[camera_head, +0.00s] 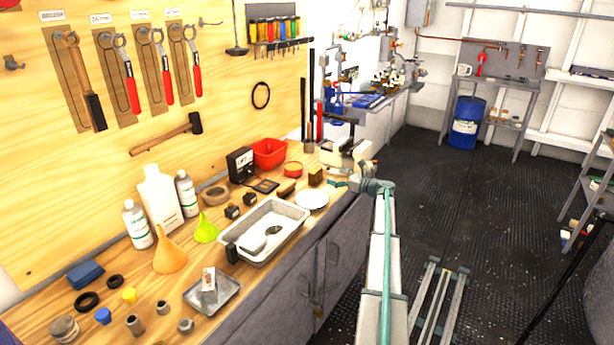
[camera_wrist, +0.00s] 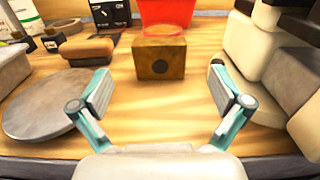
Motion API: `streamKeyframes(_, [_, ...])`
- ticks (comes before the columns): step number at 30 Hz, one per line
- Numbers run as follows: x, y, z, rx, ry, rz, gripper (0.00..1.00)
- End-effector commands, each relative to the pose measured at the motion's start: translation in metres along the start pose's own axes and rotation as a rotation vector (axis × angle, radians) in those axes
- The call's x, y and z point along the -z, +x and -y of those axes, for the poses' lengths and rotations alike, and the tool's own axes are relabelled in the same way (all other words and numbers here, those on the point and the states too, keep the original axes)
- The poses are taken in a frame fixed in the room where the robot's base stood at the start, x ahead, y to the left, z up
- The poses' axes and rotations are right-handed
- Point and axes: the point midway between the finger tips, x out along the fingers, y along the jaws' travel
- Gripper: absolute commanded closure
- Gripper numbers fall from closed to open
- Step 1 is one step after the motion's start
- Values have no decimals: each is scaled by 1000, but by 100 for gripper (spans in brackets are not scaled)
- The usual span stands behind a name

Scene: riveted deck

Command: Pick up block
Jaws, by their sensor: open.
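A brown, worn-looking block (camera_wrist: 160,60) with a dark round spot on its front face stands on the wooden bench. It also shows in the head view (camera_head: 315,177), just left of my gripper (camera_head: 340,183). In the wrist view, my gripper (camera_wrist: 160,97) is open, with its teal and grey fingers spread wide. The block stands beyond the fingertips, near the middle of the gap. The space between the fingers is empty, and the block appears untouched.
A pale round disc (camera_head: 312,199) lies close beside the gripper, left in the wrist view. A brown oblong item (camera_wrist: 88,50), a red round container (camera_head: 293,169) and a red bin (camera_head: 269,153) are near the block. A metal tray (camera_head: 290,215) stands nearer along the bench.

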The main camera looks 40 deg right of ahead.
Motion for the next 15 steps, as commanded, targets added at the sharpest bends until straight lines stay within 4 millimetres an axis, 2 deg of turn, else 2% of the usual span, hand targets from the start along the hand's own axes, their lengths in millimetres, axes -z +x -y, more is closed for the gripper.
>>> streamKeyframes(6, [-2, 33, 0, -4, -1, -1, 0])
streamKeyframes(15, [-1, 54, -2, -4, 0, -1, 0])
